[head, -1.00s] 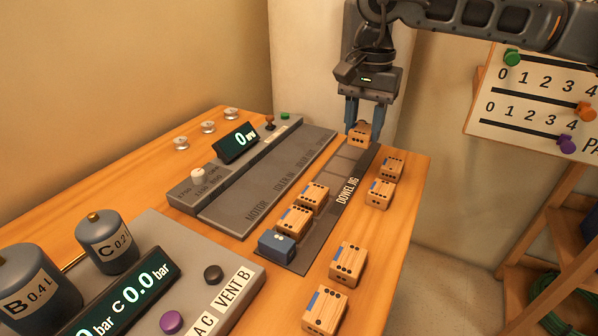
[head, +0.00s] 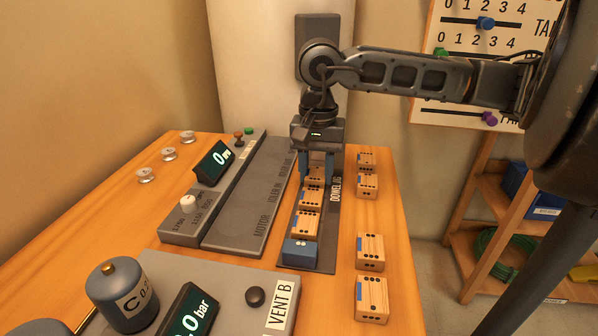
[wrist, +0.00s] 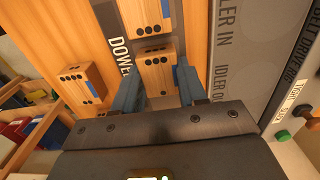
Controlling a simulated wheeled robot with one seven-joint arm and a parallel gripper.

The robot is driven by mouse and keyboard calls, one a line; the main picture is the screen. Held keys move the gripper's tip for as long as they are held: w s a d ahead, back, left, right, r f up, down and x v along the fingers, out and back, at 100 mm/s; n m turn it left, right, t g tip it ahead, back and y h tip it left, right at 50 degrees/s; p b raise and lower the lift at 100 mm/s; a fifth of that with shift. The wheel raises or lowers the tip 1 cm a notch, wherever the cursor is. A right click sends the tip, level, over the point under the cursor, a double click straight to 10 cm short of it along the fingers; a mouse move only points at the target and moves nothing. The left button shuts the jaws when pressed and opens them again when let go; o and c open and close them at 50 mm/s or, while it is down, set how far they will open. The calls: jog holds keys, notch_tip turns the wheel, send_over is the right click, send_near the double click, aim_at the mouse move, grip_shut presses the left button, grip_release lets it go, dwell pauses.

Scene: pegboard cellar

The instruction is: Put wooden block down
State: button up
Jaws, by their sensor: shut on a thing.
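My gripper (head: 317,172) is shut on a wooden block (head: 314,176) with black dots and a blue mark. The held block is over the dark dowel jig strip (head: 325,245), just behind the row of blocks in it. In the wrist view the held block (wrist: 158,75) sits between the two fingers, with the "DOWEL" label to its left. Two wooden blocks (head: 311,198) (head: 304,225) and a blue block (head: 299,252) stand in line nearer the front. I cannot tell whether the held block touches the jig or its neighbour.
Several loose wooden blocks stand right of the jig, two at the back (head: 367,184) and two at the front (head: 370,252). A grey belt-drive panel (head: 245,215) is on the left. A vent panel (head: 215,275) is in front. The table's right edge is close to the loose blocks.

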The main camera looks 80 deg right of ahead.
aim_at(316, 173)
jog(key=shift+f+b, duration=0.3)
jog(key=shift+f, duration=0.05)
jog(key=o, duration=1.1)
jog(key=shift+r, duration=0.1)
jog(key=shift+r, duration=0.1)
jog(key=shift+r+p, duration=0.15)
jog(key=shift+p, duration=0.3)
notch_tip(316, 173, up, 12)
